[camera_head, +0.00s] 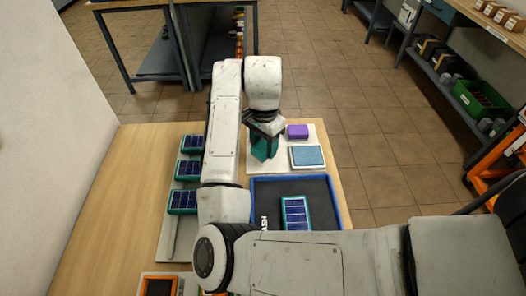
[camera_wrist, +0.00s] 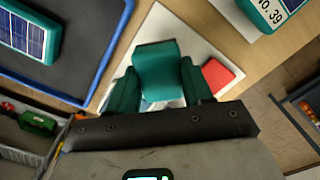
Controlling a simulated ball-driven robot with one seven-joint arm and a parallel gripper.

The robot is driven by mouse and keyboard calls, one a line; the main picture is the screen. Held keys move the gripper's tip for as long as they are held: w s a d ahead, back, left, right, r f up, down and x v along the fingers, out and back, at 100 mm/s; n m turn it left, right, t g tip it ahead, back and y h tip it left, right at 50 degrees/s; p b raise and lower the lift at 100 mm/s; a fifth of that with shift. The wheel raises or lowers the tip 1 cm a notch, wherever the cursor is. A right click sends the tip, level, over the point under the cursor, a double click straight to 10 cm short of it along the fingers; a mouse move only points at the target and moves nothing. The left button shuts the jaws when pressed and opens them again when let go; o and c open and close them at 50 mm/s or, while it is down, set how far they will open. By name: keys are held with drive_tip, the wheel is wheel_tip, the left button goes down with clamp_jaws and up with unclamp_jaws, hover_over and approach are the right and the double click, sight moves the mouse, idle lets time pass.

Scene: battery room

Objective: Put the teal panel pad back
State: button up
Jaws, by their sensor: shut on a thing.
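My gripper (camera_head: 264,150) is over the left part of a white board (camera_head: 265,169) on the wooden table. In the wrist view its two dark teal fingers (camera_wrist: 160,88) are shut on the teal panel pad (camera_wrist: 158,62), a plain block between them. In the head view the fingers and arm hide most of the pad. I cannot tell whether the pad touches the board. A red pad (camera_wrist: 217,74) shows beside the right finger in the wrist view.
A blue-rimmed dark tray (camera_head: 333,191) holding a solar panel (camera_head: 296,212) lies nearer than the board. A green bin (camera_head: 480,98) is on the right-hand shelf. Bare table lies at far left.

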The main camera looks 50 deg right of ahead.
sight(263, 152)
drive_tip(key=shift+w+d+f+p, duration=0.1)
drive_tip(key=shift+f+p, duration=0.05)
drive_tip(key=shift+f, duration=0.75)
drive_tip(key=shift+w+f+p, duration=0.1)
drive_tip(key=shift+f+p, duration=0.05)
drive_tip(key=shift+f, duration=0.75)
drive_tip(key=shift+f, duration=0.15)
drive_tip(key=o, duration=1)
wheel_tip(263, 152, up, 12)
drive_tip(key=shift+r+p, duration=0.2)
drive_tip(key=shift+p, duration=0.1)
